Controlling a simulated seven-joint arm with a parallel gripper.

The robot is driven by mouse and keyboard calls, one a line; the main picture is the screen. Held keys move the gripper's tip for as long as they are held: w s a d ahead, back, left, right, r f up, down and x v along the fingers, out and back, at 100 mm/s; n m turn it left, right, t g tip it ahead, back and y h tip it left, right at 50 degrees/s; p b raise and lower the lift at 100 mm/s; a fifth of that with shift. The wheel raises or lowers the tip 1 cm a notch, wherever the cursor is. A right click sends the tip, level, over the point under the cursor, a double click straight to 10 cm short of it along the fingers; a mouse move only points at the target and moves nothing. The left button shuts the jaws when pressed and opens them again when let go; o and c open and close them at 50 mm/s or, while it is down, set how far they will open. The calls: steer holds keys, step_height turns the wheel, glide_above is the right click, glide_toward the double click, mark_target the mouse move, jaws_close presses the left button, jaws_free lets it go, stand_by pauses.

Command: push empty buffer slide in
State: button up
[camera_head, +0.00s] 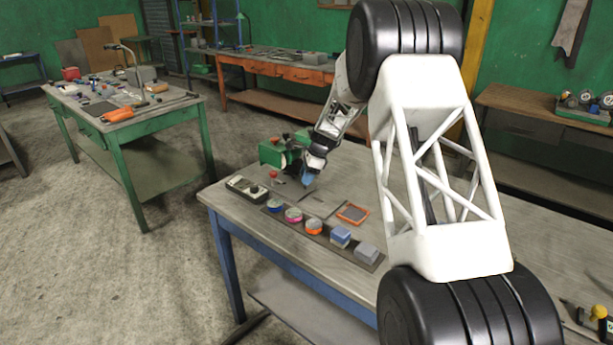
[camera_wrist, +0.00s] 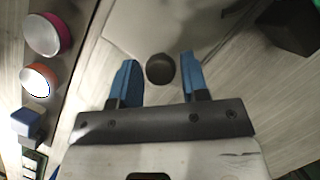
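My gripper (camera_head: 307,181) is low over the far-left part of the blue-legged workbench, pointing down. In the wrist view its two blue fingers (camera_wrist: 158,78) are apart, with a dark round knob (camera_wrist: 160,69) between them. A narrow gap shows on each side of the knob; I cannot tell its depth relative to the fingertips. The knob lies by a pale flat plate (camera_wrist: 165,25); whether it is fixed to that plate is unclear. In the head view a flat grey plate (camera_head: 321,205) lies beside the gripper. I cannot tell for sure which piece is the buffer slide.
A dark strip along the front holds a pink-banded round part (camera_head: 293,215), an orange-banded one (camera_head: 314,226), a blue block (camera_head: 340,236) and others. An orange-rimmed tray (camera_head: 352,213) lies right of the grey plate. A green device (camera_head: 274,153) stands behind the gripper.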

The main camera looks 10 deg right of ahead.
mark_target(297, 183)
jaws_close()
steer(key=shift+w+a, duration=1.7)
steer(key=shift+r, duration=0.1)
steer(key=shift+o, duration=1.9)
jaws_free()
steer(key=v, duration=0.7)
steer(key=shift+r, duration=0.25)
steer(key=shift+d, duration=0.15)
steer(key=shift+r, duration=0.1)
